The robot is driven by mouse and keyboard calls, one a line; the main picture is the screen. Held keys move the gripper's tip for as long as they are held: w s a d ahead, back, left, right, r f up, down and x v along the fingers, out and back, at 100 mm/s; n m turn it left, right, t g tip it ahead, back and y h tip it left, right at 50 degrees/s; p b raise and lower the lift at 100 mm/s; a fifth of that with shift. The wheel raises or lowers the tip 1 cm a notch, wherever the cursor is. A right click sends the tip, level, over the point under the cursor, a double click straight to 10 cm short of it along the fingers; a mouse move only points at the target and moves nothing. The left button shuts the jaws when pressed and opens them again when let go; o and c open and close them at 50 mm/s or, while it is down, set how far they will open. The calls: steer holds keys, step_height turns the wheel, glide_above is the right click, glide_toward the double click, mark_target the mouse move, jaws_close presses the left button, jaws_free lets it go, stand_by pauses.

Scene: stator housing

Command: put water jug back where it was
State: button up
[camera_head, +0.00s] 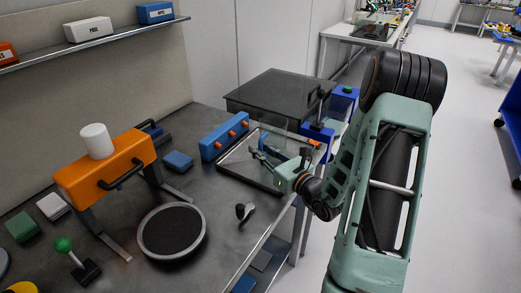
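I cannot clearly make out a water jug in this view. A white cylinder (97,141) stands upright on top of an orange bridge-shaped frame (118,166) at the left of the workbench. My gripper (262,152) is over the pale-rimmed tray (236,170) at the bench's right side, low and pointing left. Its fingers are small and dark here, and a see-through surface shows close by. I cannot tell whether anything is between the fingers.
A blue block with orange knobs (225,136) stands behind the tray. A dark raised plate (280,95) is at the back. A green-knobbed lever (76,258) stands front left.

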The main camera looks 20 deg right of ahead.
steer(key=shift+o, duration=0.3)
steer(key=shift+r, duration=0.1)
steer(key=shift+r, duration=0.25)
steer(key=v, duration=1.2)
steer(key=shift+f, duration=0.1)
